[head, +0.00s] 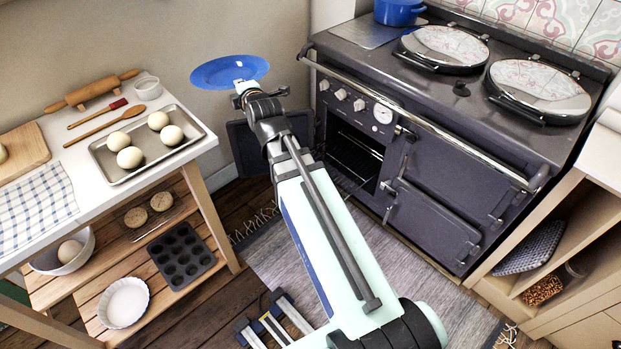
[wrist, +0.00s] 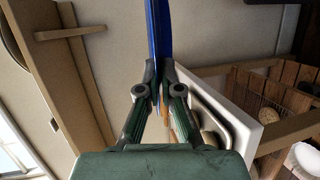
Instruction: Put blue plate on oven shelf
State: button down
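The blue plate (head: 230,71) is held up in the air, left of the oven and above its open door. My gripper (head: 243,88) is shut on the plate's near edge. In the wrist view the plate (wrist: 158,30) shows edge-on between the fingertips of my gripper (wrist: 160,82). The oven (head: 430,130) is dark grey, and its upper left door (head: 250,145) stands open. Wire shelves (head: 355,155) show inside the open compartment. My arm hides part of the door.
A white-topped table (head: 75,185) at left holds a baking tray (head: 105,165) with several dough balls, a rolling pin (head: 92,90) and a cutting board (head: 20,155). A rail (head: 420,118) runs along the oven's front. A wooden shelf unit (head: 560,245) stands at right.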

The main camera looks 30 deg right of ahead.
jog(key=s+d+f+m+h+b, duration=0.1)
jog(key=d+f+h+b, duration=0.1)
jog(key=d+f+b, duration=0.8)
jog(key=s+d+f+m+h+b, duration=0.1)
jog(key=d+f+m+h+b, duration=0.3)
jog(key=f, duration=1.1)
jog(key=s+d+f+n+b, duration=0.1)
jog(key=d+f+b, duration=0.6)
jog(key=f, duration=0.6)
jog(key=f+b, duration=0.3)
jog(key=f, duration=0.2)
jog(key=d+f+b, duration=0.1)
jog(key=f+b, duration=0.1)
jog(key=f, duration=0.2)
jog(key=f+b, duration=0.3)
jog(key=f, duration=0.2)
jog(key=shift+w+d+f+b, duration=0.15)
jog(key=shift+d+f+b, duration=0.05)
jog(key=shift+f+b, duration=1.05)
jog(key=shift+f, duration=1.45)
jog(key=shift+f, duration=0.1)
jog(key=shift+f, duration=0.35)
jog(key=shift+f, duration=0.15)
jog(key=c, duration=1.3)
grip_release()
